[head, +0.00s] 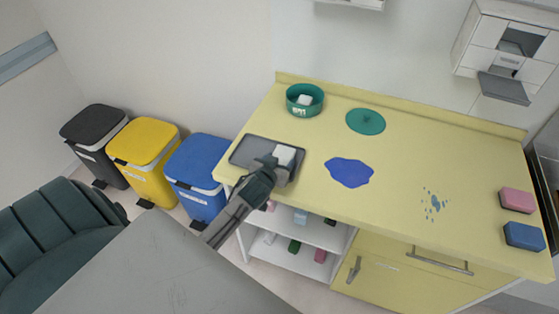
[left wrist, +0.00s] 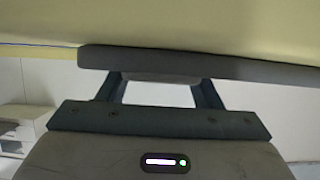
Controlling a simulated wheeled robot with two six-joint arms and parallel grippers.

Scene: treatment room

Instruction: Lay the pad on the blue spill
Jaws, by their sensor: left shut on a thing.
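A white pad (head: 285,154) shows at the tip of my left gripper (head: 273,163) in the head view. The gripper is shut on it, at the right end of the dark grey tray (head: 250,147). I cannot tell whether the pad still touches the tray. The blue spill (head: 350,172) lies flat on the yellow counter, right of the tray, with nothing on it. In the left wrist view, the two fingers (left wrist: 158,88) reach up to a long grey edge (left wrist: 200,64), and the pad cannot be made out clearly. My right gripper is not in view.
A green bowl (head: 304,106) with a white piece stands behind the tray. A flat green patch (head: 365,121) lies behind the spill. Blue-grey drops (head: 433,204), a pink block (head: 517,200) and a blue block (head: 524,236) are to the right. The counter (head: 400,165) between is clear.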

